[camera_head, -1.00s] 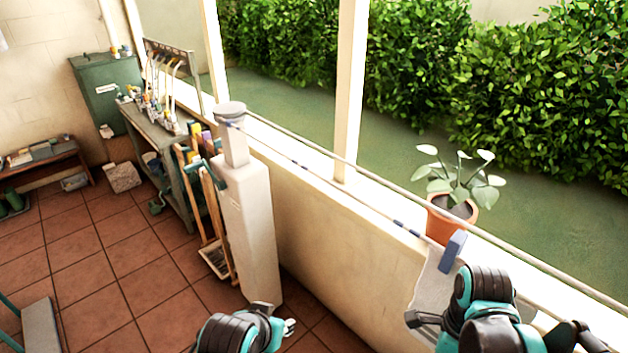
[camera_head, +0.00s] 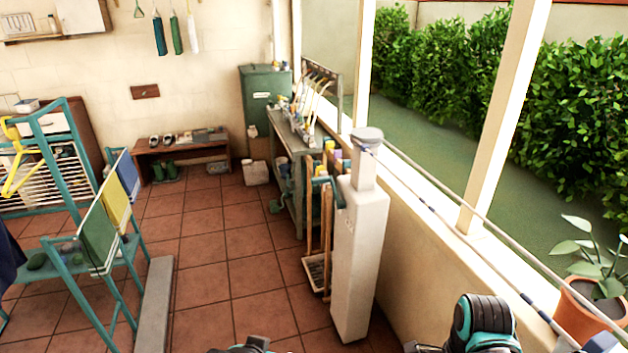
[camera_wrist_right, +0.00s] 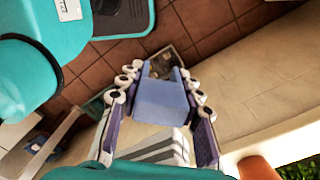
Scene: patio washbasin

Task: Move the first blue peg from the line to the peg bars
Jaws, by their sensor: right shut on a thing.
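In the right wrist view a blue block-like peg (camera_wrist_right: 160,102) sits between the two fingers of my right gripper (camera_wrist_right: 160,88), which is shut on it. In the head view my right arm is at the bottom right; the peg and fingertips are out of sight there. The thin line (camera_head: 478,254) runs from the pale post towards the lower right beside the wall top, with small dark blue marks along it. I cannot pick out the peg bars with certainty. My left gripper is not in view; only a sliver of dark arm shows at the bottom edge.
A pale post (camera_head: 358,255) stands by the wall, with brooms beside it. A potted plant (camera_head: 590,300) is at the right. A teal rack (camera_head: 75,268) with green, yellow and blue panels stands left, near a grey low ledge (camera_head: 153,305). Tiled floor between is open.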

